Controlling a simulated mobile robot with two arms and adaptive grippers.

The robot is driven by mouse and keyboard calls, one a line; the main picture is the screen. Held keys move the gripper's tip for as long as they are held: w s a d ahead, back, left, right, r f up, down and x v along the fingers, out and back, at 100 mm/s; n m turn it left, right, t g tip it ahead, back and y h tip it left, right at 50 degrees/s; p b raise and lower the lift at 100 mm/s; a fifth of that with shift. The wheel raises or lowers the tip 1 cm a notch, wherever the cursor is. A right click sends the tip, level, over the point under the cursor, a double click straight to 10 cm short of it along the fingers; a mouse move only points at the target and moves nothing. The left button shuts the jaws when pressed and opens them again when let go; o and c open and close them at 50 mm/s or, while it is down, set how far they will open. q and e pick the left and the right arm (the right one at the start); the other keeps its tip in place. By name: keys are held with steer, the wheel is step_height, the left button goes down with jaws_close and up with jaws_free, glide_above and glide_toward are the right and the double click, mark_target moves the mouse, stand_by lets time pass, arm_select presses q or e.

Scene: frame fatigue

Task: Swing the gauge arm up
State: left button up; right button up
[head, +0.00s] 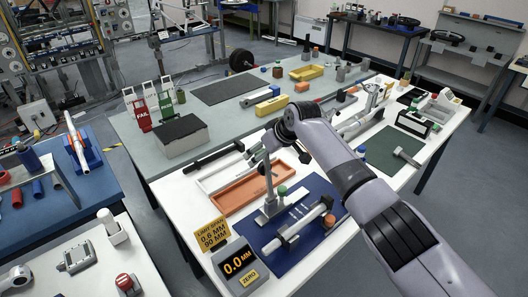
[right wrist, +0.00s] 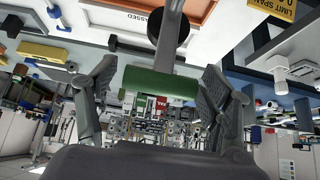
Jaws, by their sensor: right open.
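The gauge stand (head: 270,185) rises as a thin grey post from a block on the blue mat (head: 318,187), with a green knob beside it. My right gripper (head: 271,139) is high at the top of the post, and its fingers are hard to make out there. In the right wrist view my right gripper (right wrist: 160,68) is open. A green grip (right wrist: 160,84) on a grey bar, which looks like the gauge arm (right wrist: 172,55), lies between the spread fingers. Whether the fingers touch it I cannot tell. My left gripper is not in view.
A light shaft (head: 303,222) lies on supports on the mat, in front of the post. A display (head: 237,265) reading 0.0 MM stands at the front, by a yellow limit sign (head: 212,233). An orange tray (head: 250,188) lies left of the post.

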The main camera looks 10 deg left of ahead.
steer(key=shift+s+d+r, duration=0.1)
steer(key=shift+d+r, duration=0.1)
steer(key=shift+r, duration=0.25)
steer(key=v, duration=1.1)
